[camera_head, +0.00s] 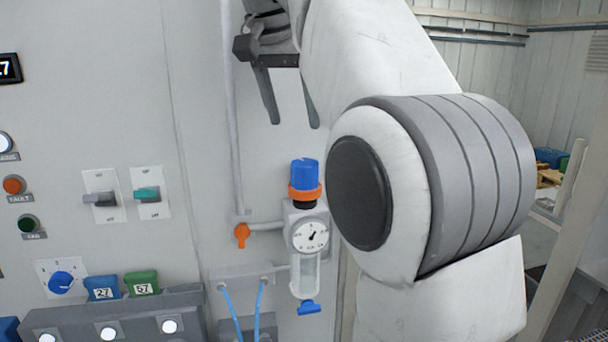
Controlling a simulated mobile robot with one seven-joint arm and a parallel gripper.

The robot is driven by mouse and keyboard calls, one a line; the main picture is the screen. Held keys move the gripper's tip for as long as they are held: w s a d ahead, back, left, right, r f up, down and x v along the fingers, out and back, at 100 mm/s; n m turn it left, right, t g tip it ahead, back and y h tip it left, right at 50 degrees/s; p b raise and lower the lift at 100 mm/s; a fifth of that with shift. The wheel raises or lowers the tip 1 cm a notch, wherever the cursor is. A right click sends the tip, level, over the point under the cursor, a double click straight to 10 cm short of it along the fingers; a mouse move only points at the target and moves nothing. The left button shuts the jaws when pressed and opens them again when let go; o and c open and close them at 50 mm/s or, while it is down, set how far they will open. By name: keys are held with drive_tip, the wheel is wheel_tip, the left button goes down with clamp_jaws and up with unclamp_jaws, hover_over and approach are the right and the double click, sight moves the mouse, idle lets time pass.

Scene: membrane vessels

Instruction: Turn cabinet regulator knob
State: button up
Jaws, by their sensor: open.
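The regulator is mounted on the cabinet front in the head view. Its blue knob (305,174) stands on top, above an orange ring (304,193). Below are a white body with a round gauge (310,236), a clear bowl (304,272) and a blue drain piece (309,307). My gripper (292,121) is open and points down, above the blue knob and slightly left of it in the picture. Its two dark fingers are spread and empty, apart from the knob. My white and grey arm fills the right of the view and hides what is behind it.
An orange valve handle (242,235) sits on a pipe left of the regulator. Blue hoses (260,305) hang below. Further left are grey and green switches (148,193), a blue dial (61,282) and blue and green tags (141,284).

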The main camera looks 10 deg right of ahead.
sight(304, 163)
drive_tip(key=b+x, duration=0.1)
drive_tip(key=x, duration=1.1)
drive_tip(key=shift+b, duration=0.4)
drive_tip(key=c, duration=1.1)
